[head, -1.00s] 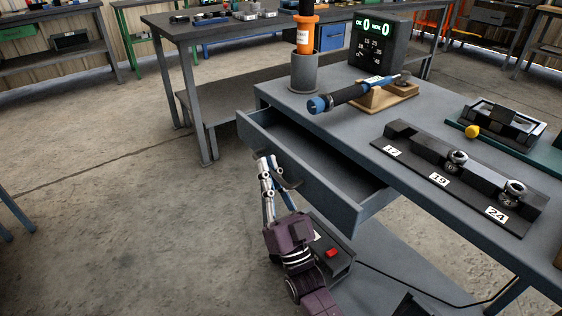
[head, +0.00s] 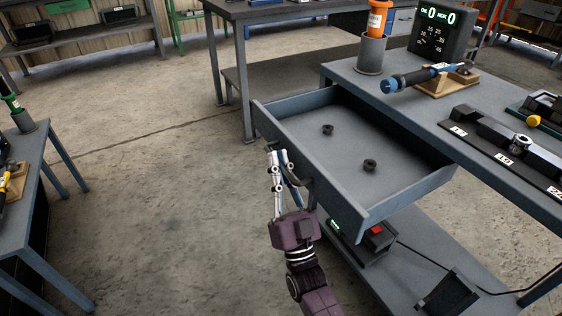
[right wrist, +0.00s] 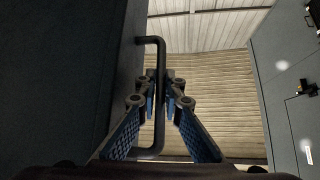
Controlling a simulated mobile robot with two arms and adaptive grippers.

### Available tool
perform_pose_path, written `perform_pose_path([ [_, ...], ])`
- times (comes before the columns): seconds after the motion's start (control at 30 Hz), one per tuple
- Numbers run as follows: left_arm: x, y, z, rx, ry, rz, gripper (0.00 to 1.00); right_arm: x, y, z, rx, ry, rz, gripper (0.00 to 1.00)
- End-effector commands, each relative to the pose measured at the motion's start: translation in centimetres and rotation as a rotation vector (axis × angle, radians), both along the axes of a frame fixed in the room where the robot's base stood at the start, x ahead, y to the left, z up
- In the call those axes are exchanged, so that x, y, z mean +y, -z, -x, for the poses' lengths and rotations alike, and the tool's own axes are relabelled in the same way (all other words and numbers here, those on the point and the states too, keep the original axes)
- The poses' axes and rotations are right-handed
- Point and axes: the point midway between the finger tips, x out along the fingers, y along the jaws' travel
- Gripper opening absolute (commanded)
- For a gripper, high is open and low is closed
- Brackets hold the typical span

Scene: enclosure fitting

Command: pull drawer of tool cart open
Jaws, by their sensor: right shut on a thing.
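The tool cart (head: 480,180) stands on the right, and its grey drawer (head: 345,143) is pulled well out. Two small dark round parts, one farther back (head: 327,130) and one nearer (head: 369,166), lie on the drawer floor. My right gripper (head: 279,160) is at the drawer's front face, shut on the dark bar handle (head: 298,180). In the right wrist view the handle (right wrist: 161,60) runs between the two fingers (right wrist: 161,100) beside the drawer front (right wrist: 70,70). My left gripper is not in view.
On the cart top are a torque wrench (head: 415,77), a grey cup with an orange-handled tool (head: 371,52), a display box (head: 433,32) and a socket rack (head: 500,140). Another bench (head: 28,160) stands at the left. The floor between is clear.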

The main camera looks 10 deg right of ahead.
Motion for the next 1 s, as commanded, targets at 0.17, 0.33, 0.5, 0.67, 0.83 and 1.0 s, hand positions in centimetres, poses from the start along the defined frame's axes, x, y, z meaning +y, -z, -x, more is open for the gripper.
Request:
perform_pose_path([
  [0.17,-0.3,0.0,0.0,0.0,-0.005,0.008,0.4,0.0,0.2,0.0,0.002,0.0,0.0,0.0],
  [0.33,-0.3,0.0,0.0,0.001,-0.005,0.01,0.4,0.0,0.2,0.0,0.002,0.0,0.0,0.15],
  [0.5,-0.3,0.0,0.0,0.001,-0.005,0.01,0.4,0.0,0.1,0.0,0.001,0.0,0.0,0.15],
  [0.67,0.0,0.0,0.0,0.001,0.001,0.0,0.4,-0.1,0.2,0.2,0.001,0.0,0.0,0.15],
  [0.83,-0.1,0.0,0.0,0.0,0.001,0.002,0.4,-0.3,1.8,1.6,0.005,0.0,0.002,0.15],
  [1.0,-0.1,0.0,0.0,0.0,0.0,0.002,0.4,-0.7,4.4,4.3,0.007,0.0,0.003,0.15],
])
